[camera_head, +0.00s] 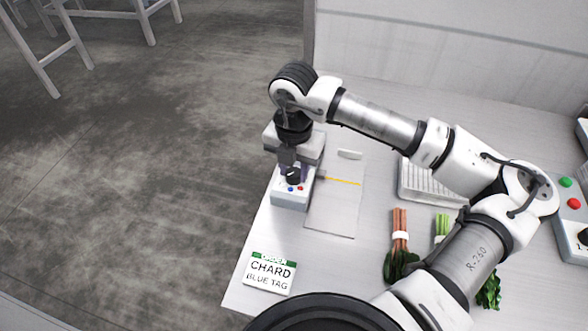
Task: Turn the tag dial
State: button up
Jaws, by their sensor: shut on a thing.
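The tag dial (293,177) is a small black knob on top of a light grey box (289,198) near the table's left edge. A blue dot and a red dot show on the box in front of the knob. My gripper (291,170) points down from above, shut on the dial. The fingers partly hide the knob, and its pointer cannot be made out. An order card (269,272) reading "CHARD BLUE TAG" lies at the table's front left.
A grey board (335,211) with a yellow strip lies right of the box. Bunches of red-stemmed (400,228) and green-stemmed greens (442,228), a white ribbed tray (425,184) and a box with green and red buttons (570,203) stand further right.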

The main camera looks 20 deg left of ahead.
jog(key=n+b, duration=0.2)
jog(key=b, duration=0.1)
jog(key=shift+f+b, duration=0.35)
jog(key=shift+f, duration=0.05)
jog(key=shift+n+b, duration=0.8)
jog(key=shift+b, duration=0.35)
jog(key=n+b, duration=0.3)
jog(key=shift+r, duration=0.2)
jog(key=shift+r+n+b, duration=0.15)
jog(key=shift+n+b, duration=0.6)
jog(key=shift+n, duration=0.05)
jog(key=o, duration=1)
jog(key=shift+r, duration=0.1)
